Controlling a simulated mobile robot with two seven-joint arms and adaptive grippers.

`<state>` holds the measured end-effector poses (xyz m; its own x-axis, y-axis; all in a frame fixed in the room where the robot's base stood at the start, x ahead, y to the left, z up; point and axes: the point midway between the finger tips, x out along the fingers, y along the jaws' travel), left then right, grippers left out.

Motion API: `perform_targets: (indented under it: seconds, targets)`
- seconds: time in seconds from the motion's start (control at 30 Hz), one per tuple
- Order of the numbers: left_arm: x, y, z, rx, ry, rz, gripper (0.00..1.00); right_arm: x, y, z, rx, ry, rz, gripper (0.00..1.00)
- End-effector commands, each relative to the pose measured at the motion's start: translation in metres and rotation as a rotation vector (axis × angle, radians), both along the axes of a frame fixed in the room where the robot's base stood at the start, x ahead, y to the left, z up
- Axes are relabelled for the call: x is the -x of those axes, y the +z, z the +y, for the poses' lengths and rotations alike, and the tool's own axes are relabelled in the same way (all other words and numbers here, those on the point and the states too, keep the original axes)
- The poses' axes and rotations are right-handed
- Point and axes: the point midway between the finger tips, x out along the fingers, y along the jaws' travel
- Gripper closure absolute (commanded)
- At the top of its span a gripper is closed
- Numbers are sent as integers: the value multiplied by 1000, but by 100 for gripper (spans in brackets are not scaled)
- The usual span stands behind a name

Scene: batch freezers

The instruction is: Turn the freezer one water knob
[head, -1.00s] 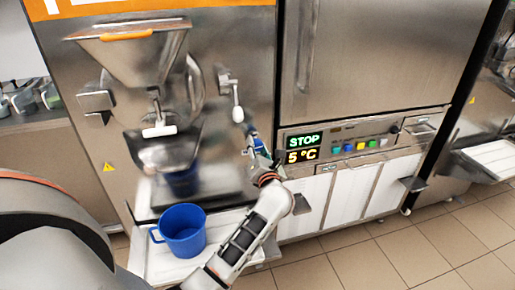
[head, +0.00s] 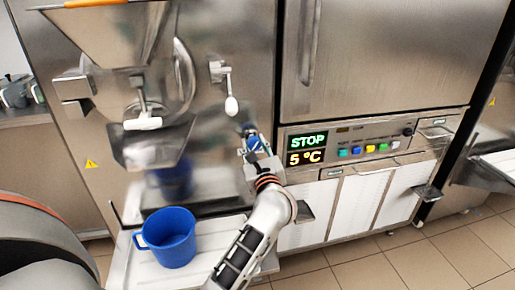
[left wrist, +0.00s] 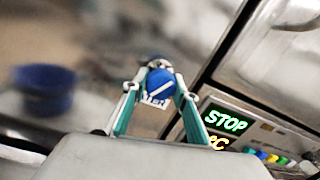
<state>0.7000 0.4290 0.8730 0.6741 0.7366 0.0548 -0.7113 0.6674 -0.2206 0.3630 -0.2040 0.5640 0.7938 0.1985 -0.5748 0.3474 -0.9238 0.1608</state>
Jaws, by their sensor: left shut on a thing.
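The water knob (left wrist: 160,82) is a round blue knob with a white line across it, on the metal front of the left freezer machine. The line runs diagonally, from lower left to upper right, in the left wrist view. My left gripper (left wrist: 152,95) has its teal fingers on either side of the knob and is shut on it. In the head view my left gripper (head: 252,140) reaches the panel just left of the STOP display, and its fingers mostly hide the knob. My right gripper is in neither view.
A white-tipped lever (head: 231,104) sits above the gripper. A blue pitcher (head: 170,238) stands on the white shelf (head: 205,268) left of my arm. The lit STOP display (head: 308,141) and coloured buttons (head: 369,149) are close on the right. Tiled floor is clear at lower right.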

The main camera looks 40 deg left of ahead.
Motion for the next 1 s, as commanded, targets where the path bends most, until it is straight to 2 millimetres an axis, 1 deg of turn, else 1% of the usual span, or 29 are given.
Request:
perform_targets:
  seconds: [0.03,0.2,0.4,0.8,0.83,0.87,0.9,1.0]
  targets:
    - [0,-5,-1,17,-1,-14,94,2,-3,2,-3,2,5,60]
    - [0,-3,-1,56,-1,-60,94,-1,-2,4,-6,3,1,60]
    - [0,-1,-1,77,0,-86,94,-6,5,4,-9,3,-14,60]
    - [0,0,-1,78,-1,-90,94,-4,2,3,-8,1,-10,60]
    - [0,0,-1,78,-1,-89,64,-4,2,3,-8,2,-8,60]
    - [0,0,-1,78,-1,-89,57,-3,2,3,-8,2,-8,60]
    - [0,0,-1,78,-1,-89,55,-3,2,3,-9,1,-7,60]
    - [0,0,0,77,0,-90,55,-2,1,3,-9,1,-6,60]
